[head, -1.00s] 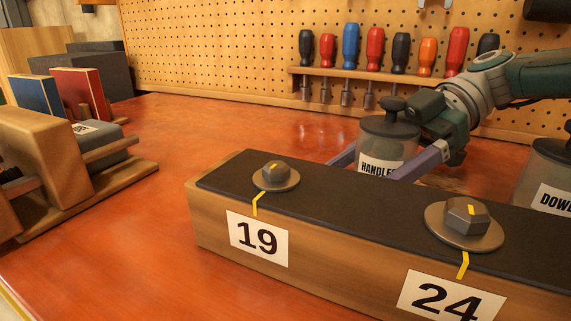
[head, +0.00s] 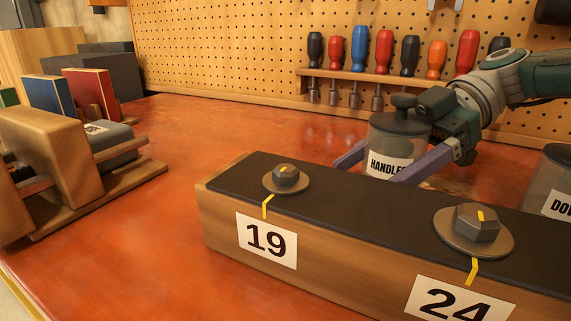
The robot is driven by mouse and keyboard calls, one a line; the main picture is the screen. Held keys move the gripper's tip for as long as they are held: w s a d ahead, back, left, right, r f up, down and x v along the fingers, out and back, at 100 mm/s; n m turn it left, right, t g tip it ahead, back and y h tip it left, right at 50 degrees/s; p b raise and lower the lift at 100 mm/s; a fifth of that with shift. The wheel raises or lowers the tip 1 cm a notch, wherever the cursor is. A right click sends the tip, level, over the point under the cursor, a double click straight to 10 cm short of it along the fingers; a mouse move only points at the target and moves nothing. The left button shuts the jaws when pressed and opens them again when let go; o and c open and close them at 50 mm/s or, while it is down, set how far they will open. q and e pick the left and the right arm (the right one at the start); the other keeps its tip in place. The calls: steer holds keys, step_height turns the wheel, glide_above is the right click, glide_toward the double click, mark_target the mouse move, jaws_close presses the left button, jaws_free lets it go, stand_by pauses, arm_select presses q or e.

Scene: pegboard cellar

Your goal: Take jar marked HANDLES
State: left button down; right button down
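The jar marked HANDLES (head: 398,142) is a grey see-through jar with a dark knobbed lid and a white label. It stands upright behind the long wooden block, which hides its foot. My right gripper (head: 367,172) reaches in from the right, low around the jar. One purple finger passes in front of the jar and the other shows at its far left side. Whether the fingers press on the jar is not clear. My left gripper is out of view.
The wooden block (head: 226,228) with bolts numbered 19 and 24 lies across the front. A second jar (head: 548,178), its label partly cut off, stands at right. A tool rack (head: 385,76) hangs behind. A wooden holder (head: 50,160) stands left. The red bench (head: 240,125) is clear mid-left.

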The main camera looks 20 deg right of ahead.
step_height(320, 180, up, 20)
steer(key=p, duration=0.2)
steer(key=shift+f, duration=0.25)
steer(key=shift+c, duration=2)
jaws_free()
jaws_close()
